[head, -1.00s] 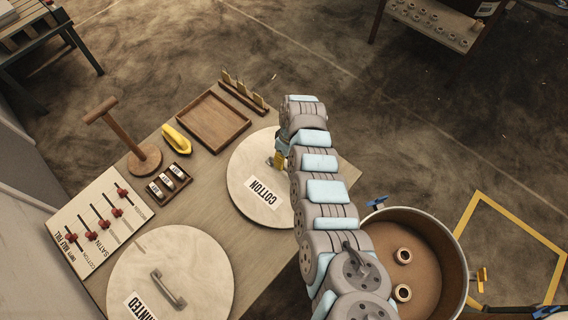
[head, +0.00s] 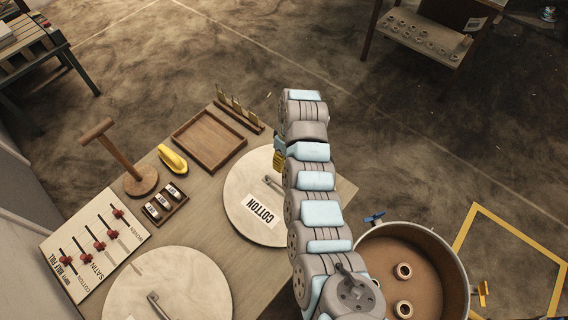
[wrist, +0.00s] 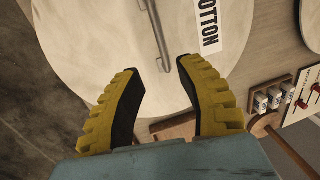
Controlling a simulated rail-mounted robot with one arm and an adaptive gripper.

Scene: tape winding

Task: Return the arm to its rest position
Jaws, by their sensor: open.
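My gripper (wrist: 158,75) is open and empty in the wrist view, its two yellow fingers with black pads spread apart. It is over the round lid labelled COTTON (wrist: 100,50), and the lid's grey bar handle (wrist: 157,30) shows beyond the fingertips. In the head view my arm reaches up across the right edge of the table, and the gripper (head: 279,158) is mostly hidden behind it, only a bit of yellow showing. The COTTON lid (head: 240,190) lies on the table (head: 195,210), partly covered by my arm.
A second round lid (head: 180,280), a slider board (head: 95,245), a wooden stand (head: 120,160), a yellow object (head: 172,158), an empty tray (head: 208,140) and a small rack (head: 238,115) share the table. A large drum (head: 440,240) with two rings inside stands right of my arm.

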